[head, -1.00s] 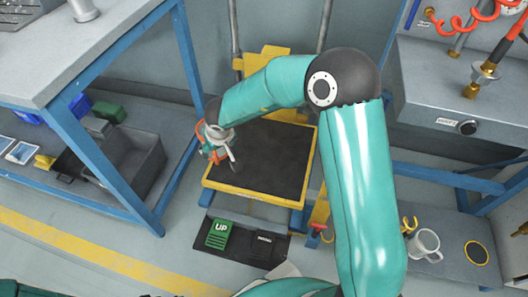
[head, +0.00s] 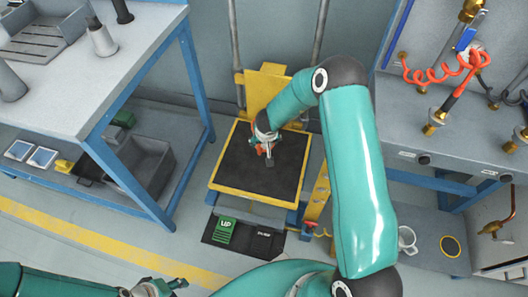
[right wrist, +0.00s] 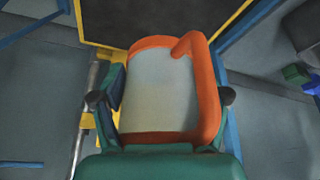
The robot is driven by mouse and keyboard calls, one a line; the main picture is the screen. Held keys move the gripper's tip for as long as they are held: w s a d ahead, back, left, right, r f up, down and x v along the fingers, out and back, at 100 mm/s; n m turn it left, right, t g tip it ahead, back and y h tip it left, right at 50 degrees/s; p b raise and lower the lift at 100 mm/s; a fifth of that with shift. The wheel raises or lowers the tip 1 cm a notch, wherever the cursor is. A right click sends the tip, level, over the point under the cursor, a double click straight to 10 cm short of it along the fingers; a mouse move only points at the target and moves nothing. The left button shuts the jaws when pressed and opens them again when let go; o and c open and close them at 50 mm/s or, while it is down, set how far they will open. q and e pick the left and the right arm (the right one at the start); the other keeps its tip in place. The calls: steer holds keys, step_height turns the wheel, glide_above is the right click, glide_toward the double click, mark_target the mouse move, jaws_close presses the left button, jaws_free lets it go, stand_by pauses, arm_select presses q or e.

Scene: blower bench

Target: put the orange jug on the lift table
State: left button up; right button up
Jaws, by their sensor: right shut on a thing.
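The orange jug (right wrist: 208,95), with a pale grey middle, is between the two fingers of my right gripper (right wrist: 161,97) in the right wrist view, and the gripper is shut on it. In the head view my right gripper (head: 264,144) mostly hides the jug; only small orange parts show. It is over the lift table (head: 230,188), which has a black top and yellow rim. I cannot tell whether the jug touches the top. My left gripper (head: 168,287) is at the bottom edge, away from the table; its opening is unclear.
A blue-framed bench (head: 150,75) stands left, with a grey bin (head: 150,160) on its lower shelf. A pedal plate with a green UP pedal (head: 224,230) lies before the lift table. A white mug (head: 407,240) sits on the right lower shelf.

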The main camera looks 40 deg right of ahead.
steer(key=shift+s+d+f, duration=0.15)
steer(key=shift+d, duration=0.05)
step_height(320, 180, down, 15)
steer(key=b, duration=0.8)
steer(key=shift+f+b, duration=1.2)
steer(key=shift+f, duration=1.3)
steer(key=shift+r, duration=0.1)
steer(key=o, duration=1.3)
steer(key=shift+o, duration=0.2)
